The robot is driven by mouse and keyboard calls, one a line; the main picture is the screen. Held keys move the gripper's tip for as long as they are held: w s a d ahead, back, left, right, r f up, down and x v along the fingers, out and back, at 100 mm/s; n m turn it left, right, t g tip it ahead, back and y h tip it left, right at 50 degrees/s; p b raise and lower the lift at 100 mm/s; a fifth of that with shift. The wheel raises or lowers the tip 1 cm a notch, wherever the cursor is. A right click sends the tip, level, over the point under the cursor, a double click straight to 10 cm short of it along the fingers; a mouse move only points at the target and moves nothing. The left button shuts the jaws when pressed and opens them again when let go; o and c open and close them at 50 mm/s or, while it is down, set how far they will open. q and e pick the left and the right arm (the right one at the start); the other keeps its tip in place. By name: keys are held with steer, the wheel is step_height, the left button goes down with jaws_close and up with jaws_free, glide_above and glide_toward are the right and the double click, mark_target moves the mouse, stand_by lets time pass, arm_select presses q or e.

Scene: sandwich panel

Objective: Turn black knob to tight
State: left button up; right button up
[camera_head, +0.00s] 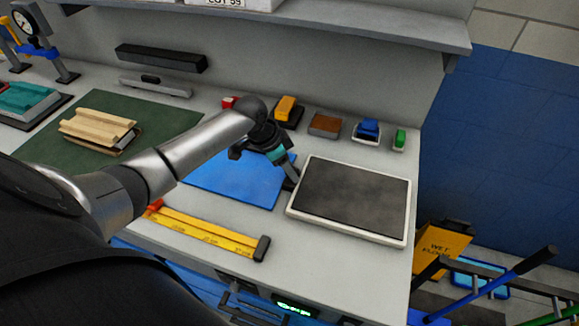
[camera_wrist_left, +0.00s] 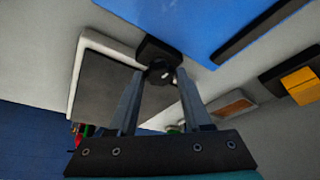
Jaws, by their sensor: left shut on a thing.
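The black knob (camera_wrist_left: 160,72) is round and dark, with a bright glint, in the left wrist view. It sits between the fingertips of my left gripper (camera_wrist_left: 160,79), which is shut on it. Behind the knob is a black block (camera_wrist_left: 152,48) at the edge of a white-rimmed panel with a dark grey face (camera_wrist_left: 103,88). In the head view my left gripper (camera_head: 289,173) reaches down to the left edge of this panel (camera_head: 352,194). There the fingers and wrist largely hide the knob. Any marking for tight cannot be made out. My right gripper is not in view.
A blue mat (camera_head: 235,183) lies left of the panel. A yellow ruler-like bar (camera_head: 208,232) lies in front. Small coloured blocks, including an orange one (camera_head: 287,107) and a blue one (camera_head: 368,129), stand behind. A shelf (camera_head: 340,25) overhangs the back. The bench ends right of the panel.

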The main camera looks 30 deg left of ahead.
arm_select(q)
jaws_close()
steer(key=m, duration=0.1)
steer(key=m+b, duration=0.1)
steer(key=m, duration=0.1)
steer(key=shift+w+a+g+h, duration=0.15)
steer(key=shift+g+h, duration=0.15)
steer(key=shift+g, duration=0.1)
steer(key=m+b, duration=0.1)
steer(key=m, duration=0.1)
steer(key=m+g+h+b, duration=0.1)
steer(key=m, duration=0.1)
steer(key=shift+w+f+g+b, duration=0.1)
steer(key=shift+w+g+b, duration=0.05)
steer(key=shift+g+b, duration=0.2)
steer(key=m+g+b, duration=0.1)
steer(key=m+b, duration=0.1)
steer(key=m, duration=0.1)
steer(key=m+g+b, duration=0.1)
steer(key=m+b, duration=0.1)
steer(key=shift+w+m, duration=0.2)
steer(key=shift+m, duration=0.2)
steer(key=shift+w+m+g+y+b, duration=0.1)
steer(key=shift+m+g+y+b, duration=0.4)
steer(key=shift+m+b, duration=1.15)
steer(key=shift+m+g+h+p, duration=0.25)
steer(key=shift+m+h+p, duration=0.1)
steer(key=shift+m, duration=0.2)
